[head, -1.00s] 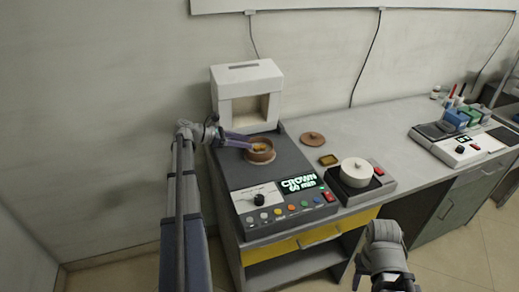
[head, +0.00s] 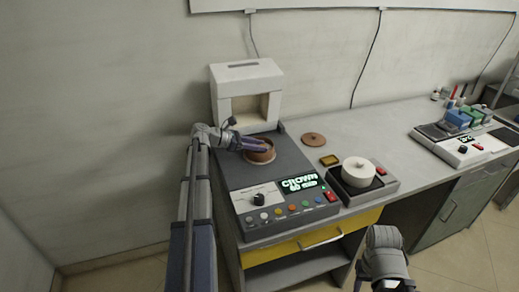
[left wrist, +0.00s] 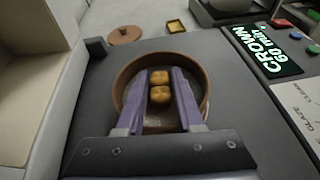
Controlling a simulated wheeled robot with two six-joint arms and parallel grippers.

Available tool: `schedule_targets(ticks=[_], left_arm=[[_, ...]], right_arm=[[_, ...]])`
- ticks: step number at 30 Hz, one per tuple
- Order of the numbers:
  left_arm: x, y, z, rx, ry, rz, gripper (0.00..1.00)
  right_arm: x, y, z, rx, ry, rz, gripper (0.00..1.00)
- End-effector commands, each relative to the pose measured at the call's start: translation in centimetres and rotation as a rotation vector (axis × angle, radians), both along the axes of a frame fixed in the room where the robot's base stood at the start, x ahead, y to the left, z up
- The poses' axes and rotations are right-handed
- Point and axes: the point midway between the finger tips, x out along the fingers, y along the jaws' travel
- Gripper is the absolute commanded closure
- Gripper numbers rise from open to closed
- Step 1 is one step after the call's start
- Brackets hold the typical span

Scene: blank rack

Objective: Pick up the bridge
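The bridge (left wrist: 160,86) is a small row of orange-brown tooth shapes. It lies in a round brown bowl (left wrist: 205,108) on the dark grey unit, and the bowl also shows in the head view (head: 262,156). My left gripper (left wrist: 162,75) reaches into the bowl with its two purple fingers, one on each side of the bridge. The fingers stand apart, and I cannot tell whether they touch it. In the head view my left gripper (head: 264,148) covers much of the bowl's inside. My right arm shows at the bottom right; its fingers are not visible.
The unit (head: 235,171) has a lit "CROWN 60 min" display (head: 300,183), knob and buttons. A white box housing (head: 247,80) stands behind the bowl. A brown lid (head: 312,139), small square tray (head: 329,160) and white lidded pot (head: 358,171) are to the right.

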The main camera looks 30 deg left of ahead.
Motion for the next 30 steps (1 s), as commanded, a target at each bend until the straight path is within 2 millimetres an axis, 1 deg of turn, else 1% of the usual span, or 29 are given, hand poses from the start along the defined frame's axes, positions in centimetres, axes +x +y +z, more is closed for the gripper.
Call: schedule_targets(ticks=[1, 9, 23, 26, 30], left_arm=[[0.0, 0.0, 0.0, 0.000, 0.000, 0.000, 0.71], [0.0, 0.0, 0.0, 0.000, 0.000, 0.000, 1.00], [0.0, 0.0, 0.1, 0.000, 0.000, 0.000, 1.00], [0.0, 0.0, 0.5, 0.000, 0.000, 0.000, 1.00], [0.0, 0.0, 1.5, 0.000, 0.000, 0.000, 1.00]], right_arm=[[0.0, 0.0, 0.0, 0.000, 0.000, 0.000, 0.50], [0.0, 0.0, 0.0, 0.000, 0.000, 0.000, 0.50], [0.0, 0.0, 0.1, 0.000, 0.000, 0.000, 0.50], [0.0, 0.0, 0.4, 0.000, 0.000, 0.000, 0.50], [0.0, 0.0, 1.5, 0.000, 0.000, 0.000, 0.50]])
